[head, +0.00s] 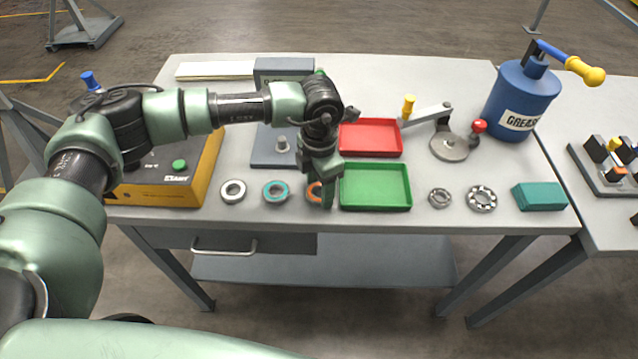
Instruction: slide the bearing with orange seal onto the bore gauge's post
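The bearing with orange seal (314,190) lies near the front edge of the table, mostly hidden behind my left gripper. The gripper (322,196) points down over it, with its fingertips at the bearing's right side. I cannot tell whether the fingers are closed on it. The bore gauge (263,157) is a grey unit behind and to the left, with a short light post (282,143) standing on its base. My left arm covers part of the gauge. My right gripper is not in view.
A bearing with teal seal (276,191) and a grey-sealed one (233,191) lie to the left. A green tray (407,205) is close on the right, a red tray (371,154) behind it. A yellow heater box (205,160) stands left. Open bearings (482,199) lie further right.

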